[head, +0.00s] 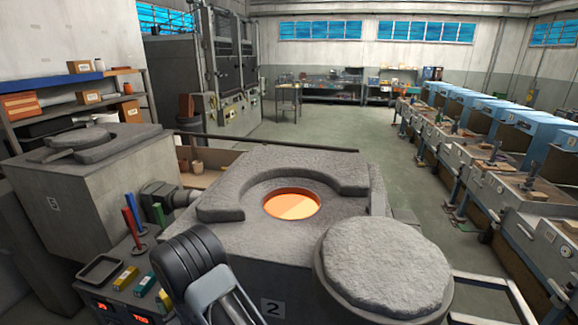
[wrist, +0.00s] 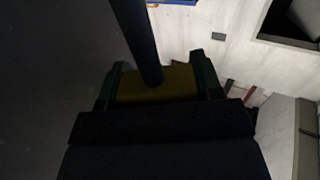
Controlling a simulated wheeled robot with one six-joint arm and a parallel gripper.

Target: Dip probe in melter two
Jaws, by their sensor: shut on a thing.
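Melter two (head: 272,308), a grey block marked 2, stands front and centre in the head view. Its round well (head: 291,204) is uncovered and glows orange. A thick round grey lid (head: 385,265) sits to the right of the well. In the wrist view my gripper (wrist: 155,85) is shut on a yellow block-like grip with a dark rod (wrist: 138,45), which looks like the probe. The rod's far end is out of view. The head view shows my arm at the front, but not my gripper or the held probe, so their place relative to the well cannot be told.
Red (head: 130,224), blue (head: 134,208) and green (head: 158,215) upright handles stand on the panel at left, beside a dark tray (head: 100,269) and small coloured blocks. Another grey melter (head: 85,195) stands further left. A raised rim (head: 355,180) partly rings the well.

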